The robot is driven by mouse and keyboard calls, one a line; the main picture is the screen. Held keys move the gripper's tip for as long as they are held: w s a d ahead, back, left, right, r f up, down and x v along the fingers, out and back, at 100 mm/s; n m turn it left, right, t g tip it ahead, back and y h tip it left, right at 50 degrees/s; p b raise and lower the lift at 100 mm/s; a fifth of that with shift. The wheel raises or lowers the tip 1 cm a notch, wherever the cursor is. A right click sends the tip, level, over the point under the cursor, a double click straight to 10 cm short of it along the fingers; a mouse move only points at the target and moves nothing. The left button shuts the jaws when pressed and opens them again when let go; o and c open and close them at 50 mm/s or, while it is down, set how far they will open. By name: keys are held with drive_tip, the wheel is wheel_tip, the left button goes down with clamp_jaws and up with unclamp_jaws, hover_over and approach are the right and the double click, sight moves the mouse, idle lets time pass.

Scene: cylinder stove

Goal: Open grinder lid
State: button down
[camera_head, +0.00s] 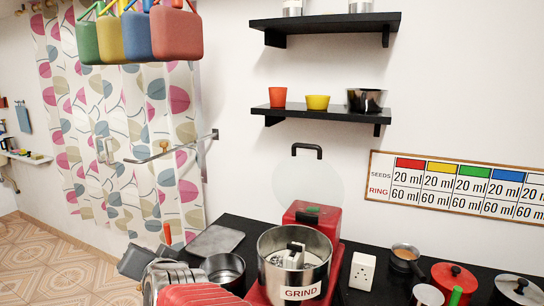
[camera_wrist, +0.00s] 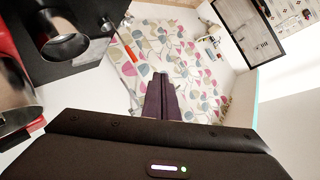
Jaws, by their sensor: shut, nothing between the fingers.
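The grinder is a red machine (camera_head: 302,213) with a steel bowl (camera_head: 318,276) marked GRIND, on the black counter. Its lid (camera_head: 308,183) looks like a clear round disc with a black handle at the top. The lid stands upright behind the bowl, and the bowl is open at the top with a pale block-like part inside. My gripper (camera_wrist: 163,98) is shut and empty in the wrist view, its dark fingers pointing towards the patterned curtain. The grinder bowl (camera_wrist: 14,95) shows at the left edge there, apart from the fingers. My arm is at the lower left of the head view.
A steel pot (camera_head: 224,271) and a grey flat plate (camera_head: 215,241) lie left of the grinder. A white socket box (camera_head: 362,270), a small pan (camera_head: 405,258) and red-lidded pot (camera_head: 455,281) stand right. Shelves (camera_head: 320,114) hang above; coloured canisters (camera_head: 176,33) hang upper left.

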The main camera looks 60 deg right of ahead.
drive_tip(key=s+d+r+m+h, duration=0.1)
drive_tip(key=d+r+m+h, duration=0.15)
drive_tip(key=d, duration=0.35)
drive_tip(key=d+r+m+h, duration=0.1)
drive_tip(key=d+m+h, duration=0.2)
drive_tip(key=d+m, duration=0.15)
drive_tip(key=s+d+r+m+g+h, duration=0.3)
drive_tip(key=s+d+m+g+h, duration=0.1)
drive_tip(key=s+d+m, duration=0.3)
drive_tip(key=s+d+r+m+g+h, duration=0.3)
drive_tip(key=s+d+m+g+h, duration=0.2)
drive_tip(key=s+d, duration=0.5)
drive_tip(key=shift+s+d+m+g+h, duration=0.15)
drive_tip(key=shift+d+m+g+h, duration=0.15)
drive_tip(key=shift+m+h, duration=0.75)
drive_tip(key=x, duration=1.4)
